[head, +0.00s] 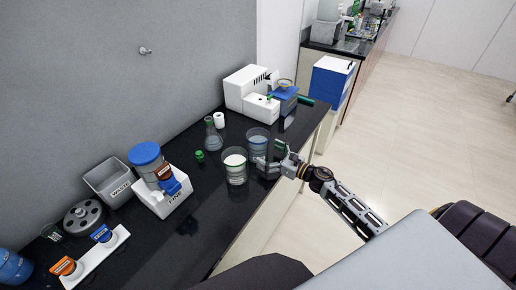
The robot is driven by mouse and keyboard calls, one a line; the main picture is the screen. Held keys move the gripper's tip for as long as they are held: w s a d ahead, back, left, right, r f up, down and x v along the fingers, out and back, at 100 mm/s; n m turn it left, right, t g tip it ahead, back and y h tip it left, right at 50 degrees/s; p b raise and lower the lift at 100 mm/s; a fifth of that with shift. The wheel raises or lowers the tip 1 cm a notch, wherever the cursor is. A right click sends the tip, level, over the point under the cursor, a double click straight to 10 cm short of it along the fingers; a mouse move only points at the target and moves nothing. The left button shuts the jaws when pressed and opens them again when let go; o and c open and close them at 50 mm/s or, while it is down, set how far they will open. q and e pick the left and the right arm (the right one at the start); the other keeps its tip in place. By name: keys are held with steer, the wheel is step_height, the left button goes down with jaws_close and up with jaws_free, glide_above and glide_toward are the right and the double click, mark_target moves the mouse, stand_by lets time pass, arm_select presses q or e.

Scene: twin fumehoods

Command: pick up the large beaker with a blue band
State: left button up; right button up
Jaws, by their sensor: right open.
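The large beaker with a blue band (257,141) stands upright on the black bench, close to its front edge. My right gripper (270,158) reaches in from the right and is open, with its fingers at the near right side of this beaker. The fingers overlap the beaker's lower part in the picture, so I cannot tell whether they touch it. A second beaker (235,168), with whitish contents and a greenish band, stands just left and nearer. My left gripper is not in view.
A conical flask (213,138) and a small green cap (200,156) are left of the beakers. A white instrument (248,92) stands behind. Open floor lies right.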

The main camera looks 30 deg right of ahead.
mark_target(258, 146)
steer(key=shift+w, duration=0.15)
steer(key=shift+r+p+x, duration=0.15)
steer(key=shift+p+x, duration=0.25)
steer(key=shift+x, duration=0.35)
steer(key=shift+r+p+x, duration=0.1)
steer(key=shift+p+x, duration=0.25)
steer(key=shift+x, duration=1.35)
steer(key=shift+f, duration=0.1)
steer(key=shift+w+d, duration=0.1)
steer(key=c, duration=1.5)
steer(key=shift+r, duration=0.2)
steer(key=shift+c, duration=0.2)
step_height(258, 146, up, 10)
steer(key=shift+p, duration=0.4)
steer(key=shift+f, duration=0.1)
